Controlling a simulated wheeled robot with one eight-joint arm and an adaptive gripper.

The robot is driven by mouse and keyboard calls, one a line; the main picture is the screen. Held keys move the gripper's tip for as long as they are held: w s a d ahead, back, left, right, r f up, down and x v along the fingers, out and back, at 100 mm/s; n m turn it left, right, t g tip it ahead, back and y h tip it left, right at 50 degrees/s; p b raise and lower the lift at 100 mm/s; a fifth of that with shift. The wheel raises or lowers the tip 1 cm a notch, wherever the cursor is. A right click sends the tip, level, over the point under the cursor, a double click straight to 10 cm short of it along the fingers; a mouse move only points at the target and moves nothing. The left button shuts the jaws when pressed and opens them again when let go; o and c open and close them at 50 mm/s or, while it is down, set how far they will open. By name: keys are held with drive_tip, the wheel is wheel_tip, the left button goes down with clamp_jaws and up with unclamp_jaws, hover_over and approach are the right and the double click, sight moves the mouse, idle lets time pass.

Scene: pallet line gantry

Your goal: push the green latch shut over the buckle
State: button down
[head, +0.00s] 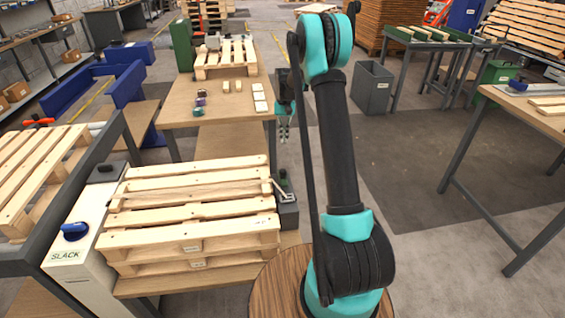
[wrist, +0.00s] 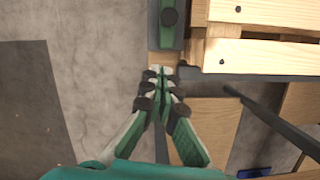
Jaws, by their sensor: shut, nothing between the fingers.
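The green latch (head: 284,180) stands up at the right side of the pallet stack, above a dark grey buckle body (head: 287,214). A thin metal piece lies beside it. In the wrist view, a green part with a dark round knob (wrist: 168,38), apparently the latch, is at the top centre, beside the pallet boards. My gripper (wrist: 160,72) is shut and empty, its tips just below that green part in the picture; contact cannot be told. In the head view my gripper (head: 284,136) hangs pointing down, beyond the latch and partly hidden by my arm.
The pallet stack (head: 190,212) stands beside the latch. A white post marked SLACK with a blue knob (head: 75,231) is at its left. A wooden table (head: 215,116) with small blocks stands behind. Grey floor (head: 420,160) at the right is clear.

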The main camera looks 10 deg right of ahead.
sight(285, 181)
drive_tip(key=shift+w+f, duration=0.45)
drive_tip(key=shift+w, duration=0.25)
drive_tip(key=s+f, duration=0.1)
drive_tip(key=f, duration=0.2)
drive_tip(key=s+f, duration=0.2)
drive_tip(key=f, duration=0.1)
drive_tip(key=s+a+f, duration=0.1)
drive_tip(key=s+f, duration=0.1)
drive_tip(key=f, duration=0.1)
drive_tip(key=shift+s+f, duration=0.1)
drive_tip(key=shift+f, duration=0.25)
drive_tip(key=shift+s+a, duration=0.15)
drive_tip(key=shift+s, duration=0.45)
drive_tip(key=shift+s, duration=2.8)
